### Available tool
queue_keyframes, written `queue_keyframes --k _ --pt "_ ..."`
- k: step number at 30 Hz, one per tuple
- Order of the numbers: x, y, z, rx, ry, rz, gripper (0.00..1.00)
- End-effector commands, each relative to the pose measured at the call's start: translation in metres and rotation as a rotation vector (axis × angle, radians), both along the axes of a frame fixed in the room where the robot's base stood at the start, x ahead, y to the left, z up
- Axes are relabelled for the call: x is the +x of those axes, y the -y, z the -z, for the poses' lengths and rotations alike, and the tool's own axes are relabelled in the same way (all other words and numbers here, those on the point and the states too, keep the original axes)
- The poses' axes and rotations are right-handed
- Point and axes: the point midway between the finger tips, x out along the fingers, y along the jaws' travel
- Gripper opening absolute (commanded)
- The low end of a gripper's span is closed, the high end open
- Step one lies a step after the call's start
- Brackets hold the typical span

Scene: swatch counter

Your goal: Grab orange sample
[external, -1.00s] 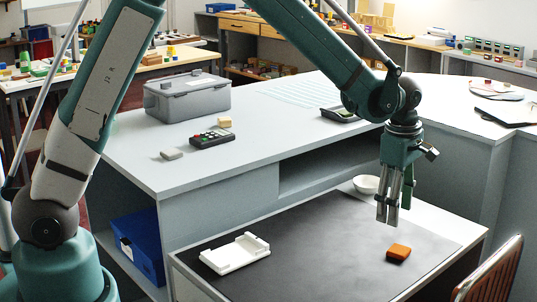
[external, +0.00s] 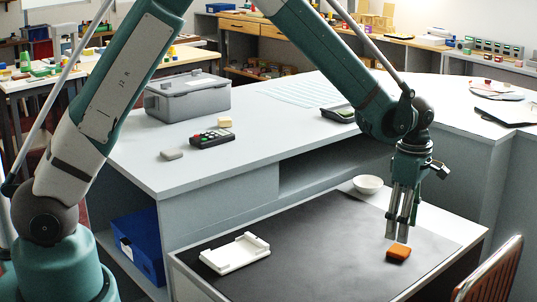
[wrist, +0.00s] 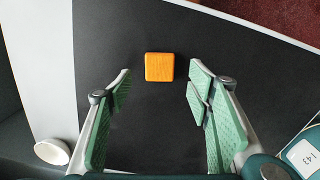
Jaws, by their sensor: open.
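The orange sample (external: 398,252) is a small square block lying flat on the dark mat (external: 320,250) on the lower counter. In the wrist view the orange sample (wrist: 159,67) lies ahead of the fingertips, roughly centred between them. My gripper (external: 398,236) points down just above the sample, with its tips close to it in the external view. In the wrist view my gripper (wrist: 158,78) is open and empty, with green-padded fingers wide apart. Nothing hides the sample in the wrist view.
A white tray (external: 222,262) lies on the mat to the left. A white bowl (external: 368,184) stands behind my gripper; it also shows in the wrist view (wrist: 50,152). The raised grey counter (external: 300,130) is behind. A chair (external: 495,272) stands at the right front.

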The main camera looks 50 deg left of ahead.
Motion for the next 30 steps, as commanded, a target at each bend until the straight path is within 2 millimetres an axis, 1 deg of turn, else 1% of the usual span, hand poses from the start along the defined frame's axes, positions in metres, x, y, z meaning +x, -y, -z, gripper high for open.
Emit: queue_keyframes --k 1,5,17,20,30 --pt "0.0 0.0 0.005 0.0 0.0 0.0 0.51" --pt "0.0 0.0 0.011 0.0 0.0 0.0 0.51" --pt "0.0 0.0 0.014 0.0 0.0 0.0 0.51" --pt "0.0 -0.001 0.021 0.0 0.0 0.0 0.51" --pt "0.0 -0.002 0.057 0.0 0.0 0.0 0.51"
